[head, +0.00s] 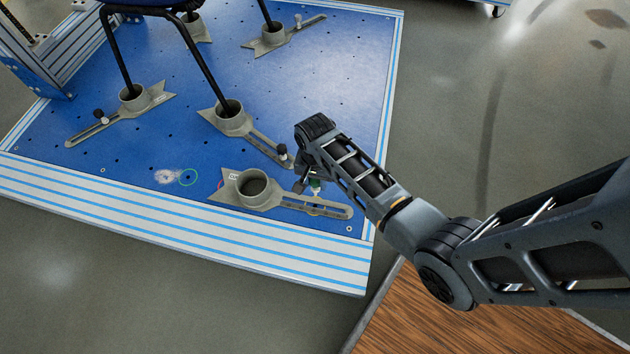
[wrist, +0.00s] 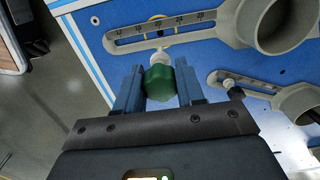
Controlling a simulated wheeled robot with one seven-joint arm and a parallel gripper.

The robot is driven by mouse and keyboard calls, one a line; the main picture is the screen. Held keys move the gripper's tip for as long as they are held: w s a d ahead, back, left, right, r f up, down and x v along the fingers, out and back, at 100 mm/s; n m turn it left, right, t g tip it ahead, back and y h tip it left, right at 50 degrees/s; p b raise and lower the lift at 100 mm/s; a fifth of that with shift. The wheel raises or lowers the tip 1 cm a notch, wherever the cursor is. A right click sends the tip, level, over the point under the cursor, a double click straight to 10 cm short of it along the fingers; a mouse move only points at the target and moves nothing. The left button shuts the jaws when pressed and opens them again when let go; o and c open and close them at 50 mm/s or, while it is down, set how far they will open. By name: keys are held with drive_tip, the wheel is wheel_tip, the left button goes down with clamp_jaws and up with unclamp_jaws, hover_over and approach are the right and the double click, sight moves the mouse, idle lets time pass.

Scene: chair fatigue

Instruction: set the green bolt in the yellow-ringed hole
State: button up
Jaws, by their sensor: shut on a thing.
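My gripper (wrist: 160,78) is shut on the green bolt (wrist: 160,84), whose green head sits between the two blue-grey fingers. The bolt's pale shank points away from the palm towards the slotted arm of a grey clamp foot (wrist: 190,24). The yellow ring (wrist: 151,36) shows around and through that slot, partly covered by the slotted arm. In the head view, the bolt (head: 316,183) hangs just above the slotted arm, and the yellow ring (head: 313,212) shows below it. My gripper (head: 312,180) is partly hidden by my wrist. I cannot tell whether the shank touches the foot.
The foot's empty round cup (head: 255,185) stands to the left. Other cups hold black chair legs (head: 205,72); a nearby foot has a black-knobbed bolt (head: 281,150). A wooden surface (head: 450,325) lies at the front right.

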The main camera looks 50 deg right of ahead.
sight(315, 191)
drive_tip(key=shift+a+r+p, duration=0.1)
drive_tip(key=shift+a+p, duration=0.05)
drive_tip(key=shift+p, duration=0.2)
drive_tip(key=shift+f+b, duration=2.05)
drive_tip(key=shift+f, duration=0.95)
drive_tip(key=shift+p, duration=0.75)
drive_tip(key=shift+f+b, duration=1.9)
drive_tip(key=shift+f, duration=0.6)
drive_tip(key=o, duration=1.1)
drive_tip(key=shift+c, duration=0.2)
drive_tip(key=shift+r+p, duration=2.15)
drive_tip(key=shift+r, duration=1.75)
